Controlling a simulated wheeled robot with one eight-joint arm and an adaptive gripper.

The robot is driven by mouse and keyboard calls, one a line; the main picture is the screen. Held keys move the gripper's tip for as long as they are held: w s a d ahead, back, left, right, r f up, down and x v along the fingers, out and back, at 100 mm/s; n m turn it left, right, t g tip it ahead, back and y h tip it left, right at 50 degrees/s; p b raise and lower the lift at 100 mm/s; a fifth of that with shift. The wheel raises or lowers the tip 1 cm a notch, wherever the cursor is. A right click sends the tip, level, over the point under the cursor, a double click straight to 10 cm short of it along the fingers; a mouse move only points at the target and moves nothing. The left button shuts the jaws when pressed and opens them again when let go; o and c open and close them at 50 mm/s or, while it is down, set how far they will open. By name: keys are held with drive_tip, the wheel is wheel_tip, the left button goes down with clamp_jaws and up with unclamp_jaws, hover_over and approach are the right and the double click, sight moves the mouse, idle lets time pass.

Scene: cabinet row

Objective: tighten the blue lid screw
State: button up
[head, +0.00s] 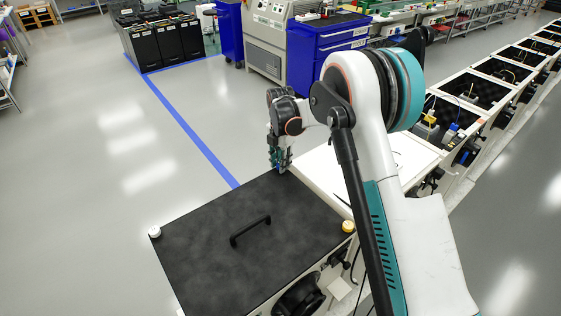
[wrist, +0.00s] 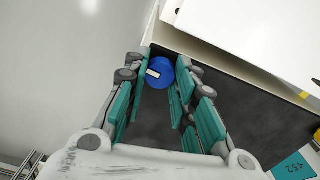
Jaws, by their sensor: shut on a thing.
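The blue lid screw (wrist: 160,73) is a round blue knob with a white mark, at the corner of the black lid in the wrist view. My gripper (wrist: 158,85) is over it, with its teal-padded fingers on both sides, shut on the screw. In the head view my gripper (head: 279,163) points down at the far corner of the black lid (head: 195,255); only a trace of blue shows between the fingers there. The lid lies flat on its cabinet and has a black handle (head: 250,231) in the middle.
A white screw (head: 155,231) sits at the lid's left corner and a yellow screw (head: 348,226) at its right corner. A white surface (head: 318,170) adjoins the lid behind. A row of open cabinets (head: 470,90) runs to the upper right. Floor on the left is clear.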

drive_tip(key=m, duration=0.4)
drive_tip(key=shift+p, duration=0.35)
drive_tip(key=m, duration=0.4)
drive_tip(key=shift+m, duration=0.4)
drive_tip(key=m, duration=0.4)
drive_tip(key=shift+m+p, duration=0.3)
drive_tip(key=shift+p, duration=0.1)
drive_tip(key=m, duration=0.4)
drive_tip(key=shift+m, duration=0.3)
drive_tip(key=m, duration=0.3)
drive_tip(key=shift+m, duration=0.3)
drive_tip(key=m, duration=0.4)
drive_tip(key=shift+w+p, duration=0.1)
drive_tip(key=shift+p, duration=0.2)
drive_tip(key=m, duration=0.5)
drive_tip(key=shift+m, duration=2)
